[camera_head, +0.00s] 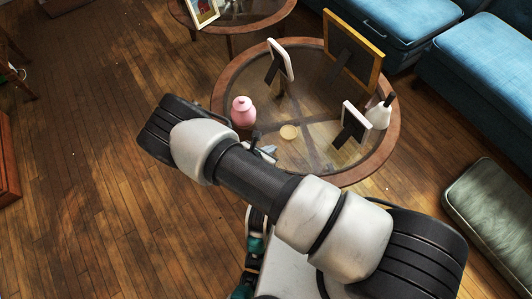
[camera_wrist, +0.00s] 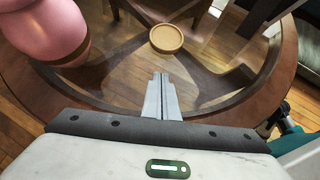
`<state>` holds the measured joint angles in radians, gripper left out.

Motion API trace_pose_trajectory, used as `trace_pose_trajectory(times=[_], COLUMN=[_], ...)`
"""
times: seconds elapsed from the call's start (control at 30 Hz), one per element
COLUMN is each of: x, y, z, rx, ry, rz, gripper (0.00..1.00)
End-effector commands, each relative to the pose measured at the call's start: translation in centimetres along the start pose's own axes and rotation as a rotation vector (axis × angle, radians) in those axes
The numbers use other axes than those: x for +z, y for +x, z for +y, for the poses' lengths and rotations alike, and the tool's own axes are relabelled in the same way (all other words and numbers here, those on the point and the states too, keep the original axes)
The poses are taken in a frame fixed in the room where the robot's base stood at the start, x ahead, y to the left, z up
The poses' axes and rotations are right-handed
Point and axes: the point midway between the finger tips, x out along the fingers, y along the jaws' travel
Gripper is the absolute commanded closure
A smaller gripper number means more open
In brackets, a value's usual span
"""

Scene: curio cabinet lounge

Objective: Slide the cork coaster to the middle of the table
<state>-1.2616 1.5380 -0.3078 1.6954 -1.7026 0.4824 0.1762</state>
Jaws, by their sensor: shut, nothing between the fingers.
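The cork coaster (camera_head: 289,132) is a small round tan disc with a raised rim. It lies on the glass top of the round wooden-rimmed table (camera_head: 385,146), toward the front of the glass in the head view. The coaster also shows near the top middle of the wrist view (camera_wrist: 166,39). My gripper (camera_wrist: 160,78) is shut and empty, with its fingertips short of the coaster and apart from it. In the head view the gripper (camera_head: 272,148) is partly hidden by my arm, just left of and in front of the coaster.
A pink jar (camera_head: 243,112) stands left of the coaster and close by my gripper in the wrist view (camera_wrist: 45,28). A small frame (camera_head: 355,124) and white bottle (camera_head: 379,114) stand at right. Two more frames (camera_head: 281,60) (camera_head: 352,55) stand behind. The glass behind the coaster is clear.

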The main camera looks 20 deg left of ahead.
Motion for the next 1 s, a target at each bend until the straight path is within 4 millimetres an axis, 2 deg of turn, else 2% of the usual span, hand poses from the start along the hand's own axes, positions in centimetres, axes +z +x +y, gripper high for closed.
trace_pose_trajectory(times=[0.03,0.1,0.3,0.47,0.83,1.0], x=[-0.3,0.0,2.1,2.8,3.0,4.0], y=[1.4,2.6,4.2,4.7,4.7,5.2], z=[-0.1,-0.1,0.0,0.0,-0.1,-1.1], rx=[-0.002,-0.002,-0.001,-0.001,-0.001,-0.006], ry=[0.001,0.002,0.003,0.002,0.002,0.001], rz=[-0.001,-0.001,0.0,0.0,0.0,-0.003], gripper=[1.0,1.0,1.0,1.0,1.0,1.0])
